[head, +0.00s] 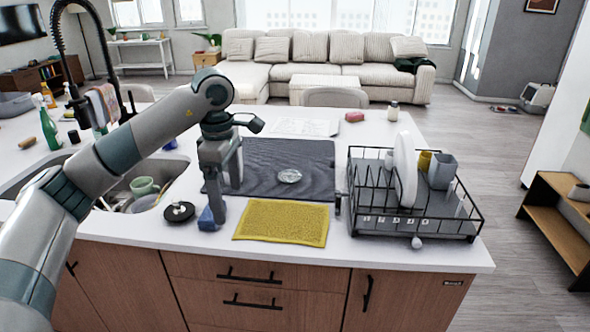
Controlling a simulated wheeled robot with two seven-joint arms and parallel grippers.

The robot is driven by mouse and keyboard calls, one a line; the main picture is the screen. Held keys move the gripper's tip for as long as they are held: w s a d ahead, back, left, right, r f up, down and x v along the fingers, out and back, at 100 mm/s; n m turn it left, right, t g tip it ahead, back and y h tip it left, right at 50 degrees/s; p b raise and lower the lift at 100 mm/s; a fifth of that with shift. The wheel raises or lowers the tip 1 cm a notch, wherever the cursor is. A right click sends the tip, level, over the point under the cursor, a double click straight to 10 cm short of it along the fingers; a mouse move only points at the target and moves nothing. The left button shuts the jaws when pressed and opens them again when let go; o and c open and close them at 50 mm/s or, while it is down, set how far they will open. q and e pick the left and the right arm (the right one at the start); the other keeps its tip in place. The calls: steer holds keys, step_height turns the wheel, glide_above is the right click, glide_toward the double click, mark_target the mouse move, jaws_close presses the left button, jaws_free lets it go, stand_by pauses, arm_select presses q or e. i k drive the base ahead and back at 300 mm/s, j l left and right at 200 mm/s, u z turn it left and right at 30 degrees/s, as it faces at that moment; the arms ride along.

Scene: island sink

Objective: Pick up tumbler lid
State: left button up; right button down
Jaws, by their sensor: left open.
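A small, clear, round piece that looks like the tumbler lid (289,176) lies on the dark drying mat (305,152). My left gripper (228,200) points down over the left edge of the mat, left of the clear piece and apart from it. Its two fingers are spread, with nothing seen between them. The near finger comes down beside a small blue object (207,219), and I cannot tell whether they touch. My right gripper is not in view.
A black disc (179,211) lies by the sink (110,197). A yellow cloth (283,223) lies in front of the mat. A black dish rack (462,222) with a plate and cups stands at right. A red item (354,116) and a small jar (393,111) stand behind.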

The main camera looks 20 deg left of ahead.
mark_target(286, 176)
steer(key=i, duration=1.4)
